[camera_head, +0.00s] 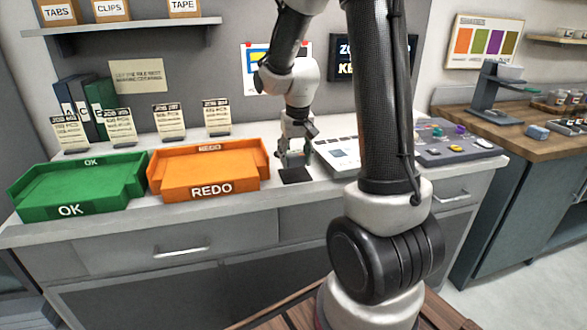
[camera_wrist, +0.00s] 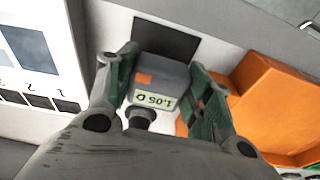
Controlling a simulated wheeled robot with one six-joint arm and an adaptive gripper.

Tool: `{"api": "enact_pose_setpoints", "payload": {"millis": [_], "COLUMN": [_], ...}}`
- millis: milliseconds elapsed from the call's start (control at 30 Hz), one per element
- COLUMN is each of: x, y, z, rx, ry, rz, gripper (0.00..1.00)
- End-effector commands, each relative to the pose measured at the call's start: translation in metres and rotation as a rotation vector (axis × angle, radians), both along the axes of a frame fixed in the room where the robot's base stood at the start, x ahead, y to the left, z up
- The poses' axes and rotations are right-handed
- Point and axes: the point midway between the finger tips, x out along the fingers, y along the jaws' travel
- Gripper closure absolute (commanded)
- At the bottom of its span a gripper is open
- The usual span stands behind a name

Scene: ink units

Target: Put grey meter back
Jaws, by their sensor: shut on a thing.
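The grey meter (camera_wrist: 165,72) sits between the fingers of my gripper (camera_wrist: 163,82) in the wrist view. It is a small grey block with an orange patch and a pale display reading "1.05 D". My gripper is shut on it. A dark square pad (camera_wrist: 168,40) lies on the counter just past the meter in that view. In the head view my gripper (camera_head: 295,158) points down just over the dark pad (camera_head: 296,175); the meter is hard to make out there. I cannot tell whether the meter touches the pad.
An orange REDO tray (camera_head: 210,183) stands just left of my gripper, with a green OK tray (camera_head: 75,198) further left. A white panel device (camera_head: 338,155) is close on the right, then a grey control panel (camera_head: 455,145). Job cards (camera_head: 217,115) stand behind the trays.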

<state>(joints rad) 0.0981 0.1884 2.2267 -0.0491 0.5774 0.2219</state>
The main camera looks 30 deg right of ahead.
Motion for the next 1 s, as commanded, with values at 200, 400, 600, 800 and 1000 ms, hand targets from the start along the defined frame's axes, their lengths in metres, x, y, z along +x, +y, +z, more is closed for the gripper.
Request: {"api": "enact_pose_setpoints", "payload": {"millis": [200,400,600,800,1000], "x": [-0.001,0.000,0.000,0.000,0.000], "y": [0.000,0.000,0.000,0.000,0.000], "z": [-0.032,-0.036,-0.038,-0.038,-0.038], "rx": [-0.001,0.000,0.000,0.000,0.000], "ry": [0.002,-0.001,0.000,0.000,0.000], "rz": [0.001,0.001,0.001,0.001,0.001], "gripper": [0.79,0.79,0.79,0.27,0.27]}}
